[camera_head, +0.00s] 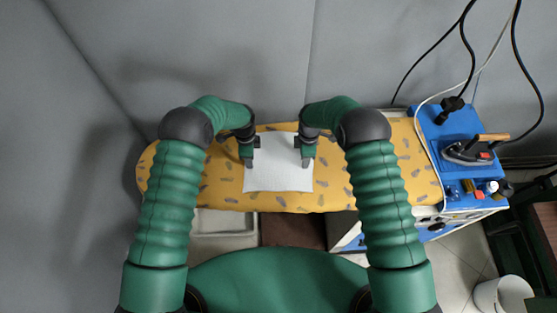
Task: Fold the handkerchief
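The white handkerchief (278,174) lies flat on the yellow patterned ironing board (400,160), in the middle of the picture. My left gripper (248,160) is over its left edge, towards the far half. My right gripper (306,159) is over its right edge at about the same height in the picture. Both point down at the cloth. The fingers are small and dark, so I cannot tell whether they are open or pinch the cloth. The far corners are partly hidden by my grippers.
A blue station (455,128) with an iron (466,151) stands at the right end of the board, with black cables above. A grey wall is close behind. A white bin (502,294) is on the floor at lower right. The board's left end is clear.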

